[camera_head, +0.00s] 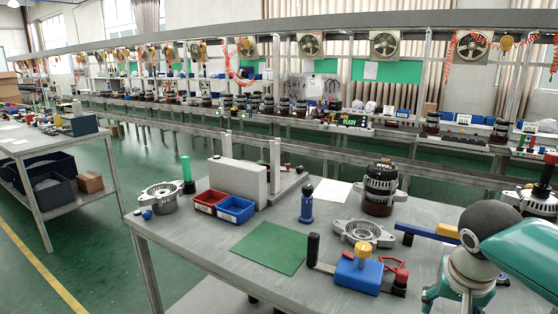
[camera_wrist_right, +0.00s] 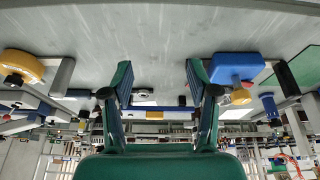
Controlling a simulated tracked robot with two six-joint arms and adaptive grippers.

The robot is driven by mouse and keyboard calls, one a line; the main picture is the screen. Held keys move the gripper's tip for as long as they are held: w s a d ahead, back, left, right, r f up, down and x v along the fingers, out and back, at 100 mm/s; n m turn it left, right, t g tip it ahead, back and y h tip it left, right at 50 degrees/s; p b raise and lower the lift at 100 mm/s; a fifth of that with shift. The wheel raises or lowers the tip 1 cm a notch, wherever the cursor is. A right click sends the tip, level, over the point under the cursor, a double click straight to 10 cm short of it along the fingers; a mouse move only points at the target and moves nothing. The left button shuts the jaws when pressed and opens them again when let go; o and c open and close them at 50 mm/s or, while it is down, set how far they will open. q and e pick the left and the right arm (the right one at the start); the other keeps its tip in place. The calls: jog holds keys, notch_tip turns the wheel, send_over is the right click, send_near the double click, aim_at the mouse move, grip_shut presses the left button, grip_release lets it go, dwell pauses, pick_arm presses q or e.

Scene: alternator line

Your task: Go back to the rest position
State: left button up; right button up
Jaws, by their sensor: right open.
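My right arm (camera_head: 520,255), teal with a dark round joint, reaches in over the right front of the grey workbench (camera_head: 190,235) in the head view. In the right wrist view my right gripper (camera_wrist_right: 157,76) has its two fingers spread wide, with nothing between them. The wrist picture is upside down, with the bench top (camera_wrist_right: 150,35) along its upper side. My left gripper and left arm are not in view.
Near my right arm stand a blue-and-yellow clamp fixture (camera_head: 358,272), a metal housing (camera_head: 363,233) and an alternator (camera_head: 381,188). Red (camera_head: 209,201) and blue (camera_head: 235,210) bins, a green mat (camera_head: 268,247) and a blue cylinder (camera_head: 307,203) lie further left. A conveyor line runs behind.

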jog(key=s+a+f+n+g+y+p, duration=0.1)
jog(key=s+a+f+g, duration=0.15)
jog(key=f, duration=0.75)
jog(key=s+a+f+g+p, duration=0.1)
jog(key=f+g, duration=0.2)
jog(key=f, duration=0.8)
jog(key=s+a+f+n+g+y+p, duration=0.1)
jog(key=s+a+f+y, duration=0.2)
jog(key=s+a+f, duration=0.5)
jog(key=s+a+f+g+y+p, duration=0.1)
jog(key=s+a+f+y, duration=0.1)
jog(key=s+a+f, duration=0.55)
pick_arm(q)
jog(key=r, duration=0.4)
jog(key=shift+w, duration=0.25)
pick_arm(e)
jog(key=w+f+t, duration=0.1)
jog(key=w+d+f+n+t, duration=0.1)
jog(key=t, duration=0.1)
jog(key=w+d+f+t, duration=0.1)
jog(key=shift+w+f+t, duration=0.2)
jog(key=shift+f+t, duration=0.05)
